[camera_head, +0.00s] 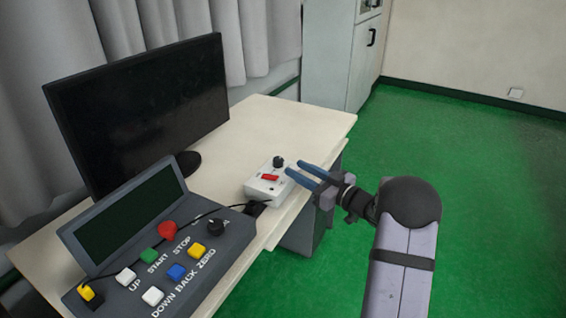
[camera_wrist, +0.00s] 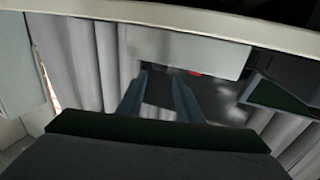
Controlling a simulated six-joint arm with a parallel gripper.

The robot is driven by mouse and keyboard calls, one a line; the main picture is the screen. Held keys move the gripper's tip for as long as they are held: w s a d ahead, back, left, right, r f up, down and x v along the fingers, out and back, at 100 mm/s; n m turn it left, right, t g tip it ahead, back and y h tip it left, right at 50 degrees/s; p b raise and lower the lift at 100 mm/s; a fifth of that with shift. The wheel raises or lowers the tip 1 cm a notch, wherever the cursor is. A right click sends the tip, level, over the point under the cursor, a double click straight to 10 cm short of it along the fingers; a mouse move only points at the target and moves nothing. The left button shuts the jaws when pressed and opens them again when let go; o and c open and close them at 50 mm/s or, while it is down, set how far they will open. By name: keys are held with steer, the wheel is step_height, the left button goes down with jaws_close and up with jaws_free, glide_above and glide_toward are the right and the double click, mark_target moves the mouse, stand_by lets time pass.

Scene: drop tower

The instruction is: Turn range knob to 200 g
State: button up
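A small white box (camera_head: 272,190) sits on the table near its right edge, with a black round knob (camera_head: 278,162) and a red part (camera_head: 270,177) on top. I cannot read a range label or setting on either knob. My gripper (camera_head: 294,167) is just right of the white box, its two blue fingers apart with nothing seen between them. In the wrist view, the fingers (camera_wrist: 159,86) are spread below a pale box face (camera_wrist: 190,52), with a bit of red beside it; the knob is not clear there.
The grey console (camera_head: 235,247) with coloured buttons and a dark screen stands at the table's front left. A monitor (camera_head: 140,105) stands behind it. A black cable runs between console and white box. The table (camera_head: 300,116) is clear behind the box; open floor lies right.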

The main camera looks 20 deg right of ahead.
mark_target(282, 161)
steer(key=shift+x, duration=3.45)
steer(key=c, duration=0.8)
